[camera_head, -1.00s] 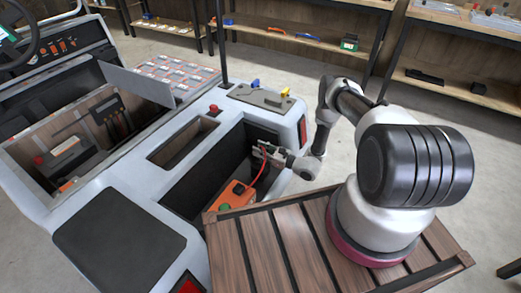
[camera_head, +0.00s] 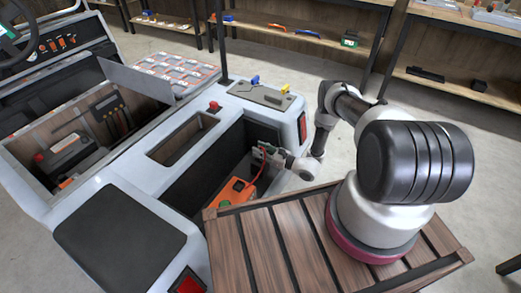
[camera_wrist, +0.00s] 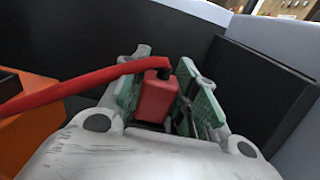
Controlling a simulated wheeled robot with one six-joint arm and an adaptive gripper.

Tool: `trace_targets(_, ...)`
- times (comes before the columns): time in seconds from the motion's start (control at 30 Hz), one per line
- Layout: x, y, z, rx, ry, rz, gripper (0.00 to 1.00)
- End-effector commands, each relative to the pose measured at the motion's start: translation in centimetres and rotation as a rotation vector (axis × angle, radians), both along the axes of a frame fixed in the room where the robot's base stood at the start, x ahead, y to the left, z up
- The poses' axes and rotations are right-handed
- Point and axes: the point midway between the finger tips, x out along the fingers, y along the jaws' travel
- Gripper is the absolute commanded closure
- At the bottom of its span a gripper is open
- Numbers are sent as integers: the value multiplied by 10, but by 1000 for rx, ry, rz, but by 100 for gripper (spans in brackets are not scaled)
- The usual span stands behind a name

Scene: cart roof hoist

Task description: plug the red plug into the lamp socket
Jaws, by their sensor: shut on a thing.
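The red plug (camera_wrist: 158,98) is between the green-padded fingers of my gripper (camera_wrist: 163,84) in the wrist view. My gripper is shut on it. A red cable (camera_wrist: 75,86) runs from the plug's top leftward to an orange box (camera_wrist: 28,135). In the head view my gripper (camera_head: 262,151) is inside the open bay at the cart's right end, above the orange box (camera_head: 237,192). The red cable (camera_head: 261,175) hangs between them. The lamp socket cannot be made out in either view; dark bay walls lie beyond the fingers.
The grey cart rim (camera_head: 215,150) borders the bay on the left. A wooden slatted deck (camera_head: 260,240) lies in front of it. A battery (camera_head: 68,152) is in the left compartment.

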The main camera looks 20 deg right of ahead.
Motion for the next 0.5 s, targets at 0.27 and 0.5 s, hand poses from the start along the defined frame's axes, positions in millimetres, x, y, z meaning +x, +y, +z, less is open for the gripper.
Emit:
trace_targets(0.27,0,0,-4,0,0,0,55)
trace_targets(0.5,0,0,-4,0,0,0,46)
